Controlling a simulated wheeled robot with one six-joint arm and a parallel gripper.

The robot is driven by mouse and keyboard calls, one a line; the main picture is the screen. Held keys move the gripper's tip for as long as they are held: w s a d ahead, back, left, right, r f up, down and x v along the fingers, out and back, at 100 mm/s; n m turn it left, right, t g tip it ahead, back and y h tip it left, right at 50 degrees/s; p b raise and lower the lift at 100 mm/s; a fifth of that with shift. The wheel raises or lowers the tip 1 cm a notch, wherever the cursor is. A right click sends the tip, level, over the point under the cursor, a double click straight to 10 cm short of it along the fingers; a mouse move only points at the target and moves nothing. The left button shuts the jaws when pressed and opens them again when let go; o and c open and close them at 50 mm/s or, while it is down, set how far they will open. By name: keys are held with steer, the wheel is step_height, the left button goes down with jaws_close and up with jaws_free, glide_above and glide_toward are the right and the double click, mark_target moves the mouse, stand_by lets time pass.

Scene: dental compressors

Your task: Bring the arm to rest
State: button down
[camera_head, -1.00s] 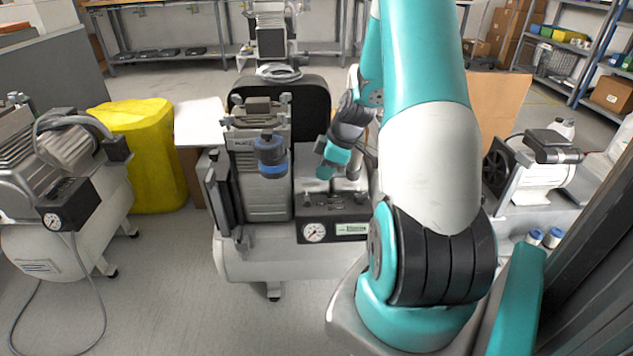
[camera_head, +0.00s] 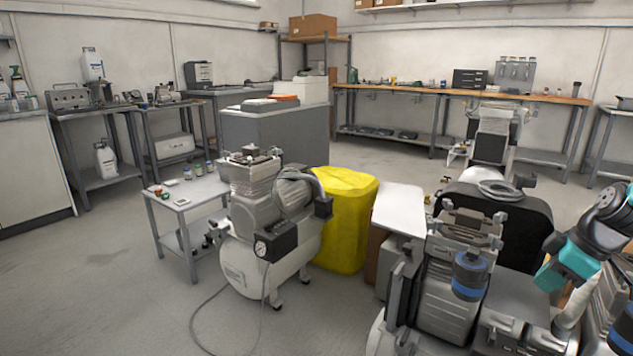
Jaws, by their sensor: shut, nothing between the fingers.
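My arm (camera_head: 606,225) enters at the right edge, its wrist above the compressor in front. My gripper (camera_head: 545,280), teal and dark grey, points down and to the left, shut and empty. It hangs right of the blue-banded filter canister (camera_head: 470,275) on that compressor (camera_head: 452,300), apart from the canister.
A second compressor (camera_head: 268,225) stands left of centre with its hose on the floor, beside a yellow covered bin (camera_head: 342,220). A small grey table (camera_head: 187,195) holds small parts. Benches line the back walls. The floor at left (camera_head: 100,285) is clear.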

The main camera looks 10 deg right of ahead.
steer(key=w+a+r+g+y, duration=0.1)
steer(key=a+r, duration=0.3)
steer(key=a, duration=0.8)
steer(key=a+r+g, duration=0.1)
steer(key=a+r, duration=0.3)
steer(key=a, duration=0.8)
steer(key=s+a+r+g, duration=0.1)
steer(key=s+a+r, duration=0.2)
steer(key=s+a, duration=1.1)
step_height(320, 180, up, 26)
steer(key=p, duration=2.6)
steer(key=shift+w+a+r, duration=0.25)
steer(key=shift+w+a, duration=0.05)
steer(key=shift+w, duration=0.05)
steer(key=shift+d, duration=0.1)
